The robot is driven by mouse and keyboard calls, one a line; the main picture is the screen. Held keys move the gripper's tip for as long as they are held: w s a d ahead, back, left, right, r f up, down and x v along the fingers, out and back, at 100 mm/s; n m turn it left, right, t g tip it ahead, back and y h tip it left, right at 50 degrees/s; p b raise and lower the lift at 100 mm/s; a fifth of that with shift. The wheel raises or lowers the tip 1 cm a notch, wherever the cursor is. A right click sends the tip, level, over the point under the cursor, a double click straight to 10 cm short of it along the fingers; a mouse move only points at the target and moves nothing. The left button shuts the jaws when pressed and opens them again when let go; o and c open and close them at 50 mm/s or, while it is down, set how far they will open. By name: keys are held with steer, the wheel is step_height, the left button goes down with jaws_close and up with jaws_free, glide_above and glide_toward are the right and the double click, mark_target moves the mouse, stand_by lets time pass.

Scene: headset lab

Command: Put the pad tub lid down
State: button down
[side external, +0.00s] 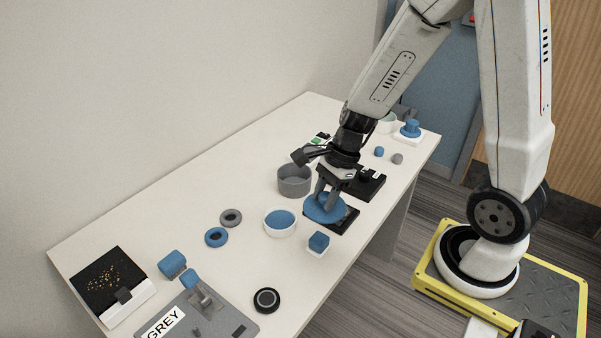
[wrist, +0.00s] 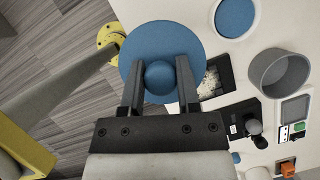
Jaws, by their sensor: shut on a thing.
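The pad tub lid is a blue disc with a round knob (side external: 318,209). It also shows in the wrist view (wrist: 140,45). My gripper (side external: 326,199) is shut on the knob, with one finger on each side of it in the wrist view (wrist: 159,75). The lid looks level and partly covers a black tray (side external: 347,220) with pale bits in it. I cannot tell how high the lid is above the tray. A white round tub (side external: 280,233) with a blue inside stands just left of the lid, and a grey open tub (side external: 294,185) stands behind.
A blue-topped white block (side external: 318,243) stands close in front of the lid. Blue and grey rings (side external: 216,237) lie further left. A black device (side external: 367,184) stands to the right.

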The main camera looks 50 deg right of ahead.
steer(key=a+f, duration=0.2)
steer(key=a, duration=0.6)
steer(key=shift+s+f, duration=0.4)
steer(key=shift+w, duration=0.1)
steer(key=shift+w+a+f, duration=0.4)
steer(key=shift+w+f, duration=1.15)
steer(key=shift+w, duration=0.65)
steer(key=shift+w+a+f, duration=0.45)
steer(key=shift+w+f, duration=1.1)
steer(key=shift+w, duration=0.6)
steer(key=shift+w+a+f, duration=0.4)
steer(key=shift+w+f, duration=1.15)
steer(key=shift+w, duration=0.65)
steer(key=shift+w+f, duration=0.15)
steer(key=shift+f, duration=0.1)
steer(key=shift+w+f, duration=0.1)
steer(key=shift+f, duration=1.5)
steer(key=shift+f, duration=0.15)
